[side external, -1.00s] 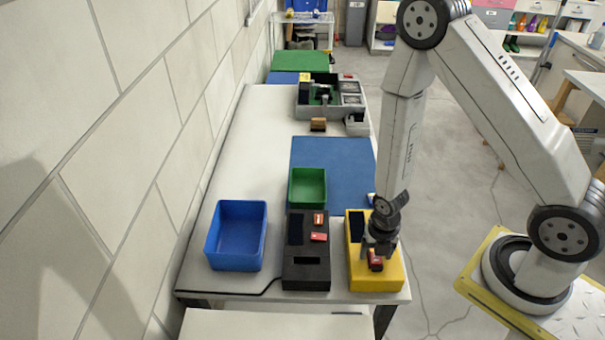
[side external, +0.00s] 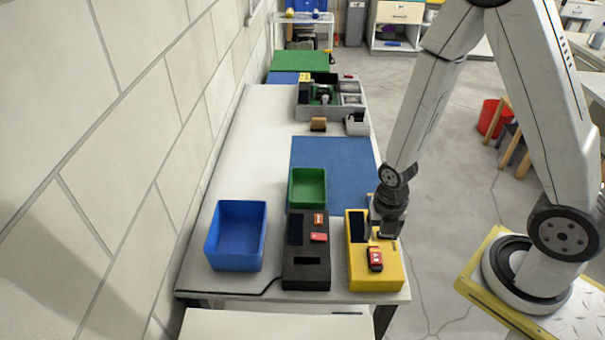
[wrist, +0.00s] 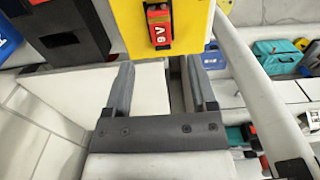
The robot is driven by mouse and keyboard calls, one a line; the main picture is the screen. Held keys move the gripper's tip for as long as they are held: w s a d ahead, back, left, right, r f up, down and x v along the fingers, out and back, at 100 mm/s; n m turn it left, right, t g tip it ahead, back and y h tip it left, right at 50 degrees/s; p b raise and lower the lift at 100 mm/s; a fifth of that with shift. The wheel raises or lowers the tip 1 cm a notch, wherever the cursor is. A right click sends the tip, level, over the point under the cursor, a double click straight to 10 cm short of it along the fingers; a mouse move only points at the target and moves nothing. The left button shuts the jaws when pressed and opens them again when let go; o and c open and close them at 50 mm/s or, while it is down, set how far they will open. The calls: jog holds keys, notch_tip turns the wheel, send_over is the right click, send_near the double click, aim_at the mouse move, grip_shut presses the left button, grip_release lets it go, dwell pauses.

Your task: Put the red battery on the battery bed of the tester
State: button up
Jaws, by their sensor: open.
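The red battery (side external: 375,258), marked 9 V, lies on the front part of the yellow tester (side external: 360,278). A dark surround, seemingly the battery bed, shows around it. In the wrist view the battery (wrist: 160,25) sits at the top centre on the yellow face, beyond my fingertips. My gripper (side external: 384,234) is behind the battery at the tester's right side, clear of the battery. In the wrist view my gripper (wrist: 160,64) has its fingers spread with nothing held between them. The tester's dark screen (side external: 356,226) is at its back left.
A black device (side external: 292,275) with red parts on top stands left of the tester. A blue bin (side external: 237,262) and a green bin (side external: 308,200) are further left and behind. A blue mat (side external: 335,160) lies behind. The table's right edge is close to the tester.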

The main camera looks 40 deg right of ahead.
jog(key=shift+r, duration=2.3)
notch_tip(320, 180, up, 9)
jog(key=w+m+t, duration=0.2)
jog(key=m, duration=2.5)
jog(key=shift+w+t, duration=0.2)
jog(key=shift+t, duration=0.1)
